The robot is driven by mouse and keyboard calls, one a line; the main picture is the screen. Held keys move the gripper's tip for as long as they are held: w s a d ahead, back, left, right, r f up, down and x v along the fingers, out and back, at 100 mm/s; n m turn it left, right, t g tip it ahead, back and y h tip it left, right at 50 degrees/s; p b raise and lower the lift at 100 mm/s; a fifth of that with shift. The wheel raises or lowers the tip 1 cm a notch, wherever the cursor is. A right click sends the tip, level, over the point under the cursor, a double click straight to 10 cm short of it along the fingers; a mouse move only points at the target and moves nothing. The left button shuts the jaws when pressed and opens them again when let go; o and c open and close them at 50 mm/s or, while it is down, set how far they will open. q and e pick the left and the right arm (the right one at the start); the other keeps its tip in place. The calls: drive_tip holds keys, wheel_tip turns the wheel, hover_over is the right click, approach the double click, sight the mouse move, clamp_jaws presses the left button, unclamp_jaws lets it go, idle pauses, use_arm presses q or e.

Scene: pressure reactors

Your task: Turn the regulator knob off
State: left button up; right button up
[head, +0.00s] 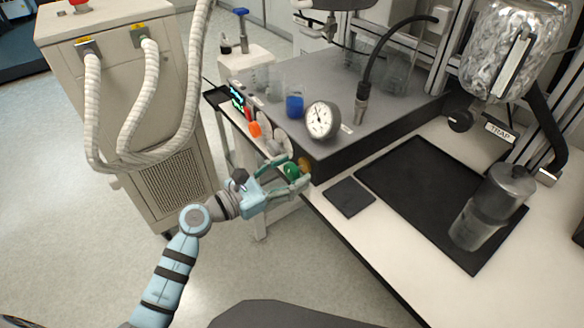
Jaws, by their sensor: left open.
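A green round knob (291,170) sits on the front side of the dark grey reactor base. A yellow-brown round part (304,164) shows just behind it. I cannot tell for certain which part is the regulator knob. My left gripper (298,170) is open, with its green fingers on either side of the green knob. The fingers partly hide the knob, and I cannot tell whether they touch it. My right gripper is out of view.
An orange knob (255,129) and a lit display (237,98) are further left along the front. A black mat (420,185) holds a metal cylinder (490,205) at right. A cabinet (165,185) with ribbed hoses stands behind my left arm. Open floor lies left.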

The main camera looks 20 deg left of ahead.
use_arm(q)
drive_tip(key=shift+w+d+f, duration=0.1)
drive_tip(key=shift+w+d, duration=0.15)
drive_tip(key=shift+w, duration=0.15)
drive_tip(key=c, duration=1.2)
